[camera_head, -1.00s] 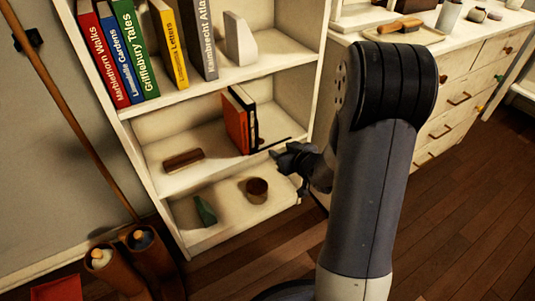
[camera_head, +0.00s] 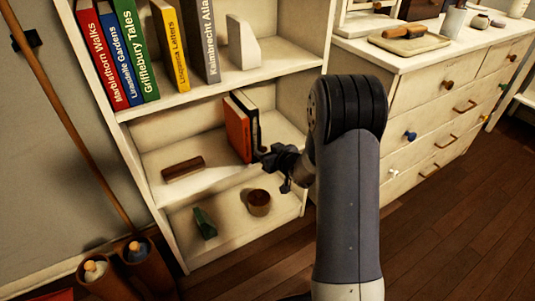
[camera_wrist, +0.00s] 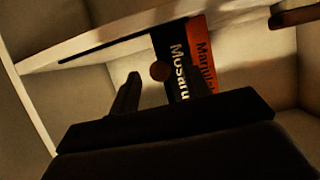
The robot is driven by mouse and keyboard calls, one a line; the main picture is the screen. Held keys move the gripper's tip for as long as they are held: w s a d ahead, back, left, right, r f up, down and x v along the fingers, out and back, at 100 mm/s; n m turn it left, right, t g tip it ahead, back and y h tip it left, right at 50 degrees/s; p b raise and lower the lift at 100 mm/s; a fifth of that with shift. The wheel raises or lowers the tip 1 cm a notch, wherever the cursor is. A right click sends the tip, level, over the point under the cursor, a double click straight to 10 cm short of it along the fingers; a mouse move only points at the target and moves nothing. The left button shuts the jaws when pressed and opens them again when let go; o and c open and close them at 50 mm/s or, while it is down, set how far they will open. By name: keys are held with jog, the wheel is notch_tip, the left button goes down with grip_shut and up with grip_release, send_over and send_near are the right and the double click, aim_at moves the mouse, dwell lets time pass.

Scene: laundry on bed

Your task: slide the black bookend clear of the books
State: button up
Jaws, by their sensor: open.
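An orange book (camera_head: 237,131) and a black book (camera_head: 249,116) stand together on the middle shelf. In the wrist view the black book (camera_wrist: 170,62) and the orange book (camera_wrist: 203,60) show their spines. A thin black strip (camera_wrist: 112,47), which looks like the bookend's base, lies along the shelf front beside the black book. Its upright part cannot be made out. My gripper (camera_head: 277,163) is at the shelf front, just right of the books, hiding part of the strip in the head view. Its jaws are open and I see nothing held.
A brown block (camera_head: 183,167) lies left on the middle shelf. A brown cup (camera_head: 258,202) and a green object (camera_head: 204,223) are on the lower shelf. A white bookend (camera_head: 242,43) stands above. A dresser (camera_head: 440,95) is to the right.

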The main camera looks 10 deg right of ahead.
grip_shut()
dwell(0.5)
